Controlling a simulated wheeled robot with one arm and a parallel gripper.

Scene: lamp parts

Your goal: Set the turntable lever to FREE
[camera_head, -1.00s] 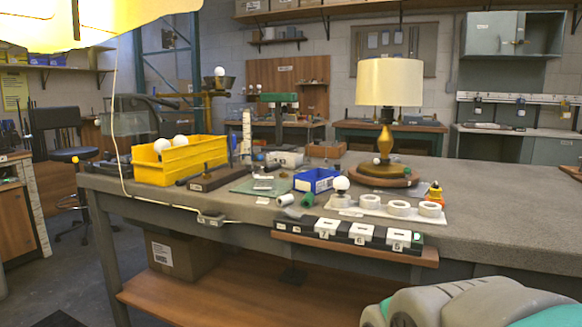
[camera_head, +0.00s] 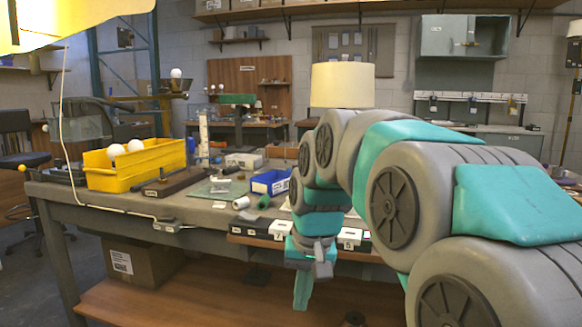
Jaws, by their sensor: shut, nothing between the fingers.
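The lamp with its cream shade (camera_head: 342,85) stands on the workbench. My arm now covers its stem, and the round wooden turntable under it is hidden. I cannot make out the turntable lever or its markings. My gripper (camera_head: 303,290) hangs pointing down in front of the bench's front edge, below the small front shelf and apart from the lamp. It is shut and empty.
A yellow bin (camera_head: 135,165) with white bulbs stands at the bench's left. A blue bin (camera_head: 271,182) and a green mat (camera_head: 215,188) lie mid-bench. A wooden front shelf (camera_head: 245,241) carries numbered white blocks. A lower shelf (camera_head: 190,300) runs beneath.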

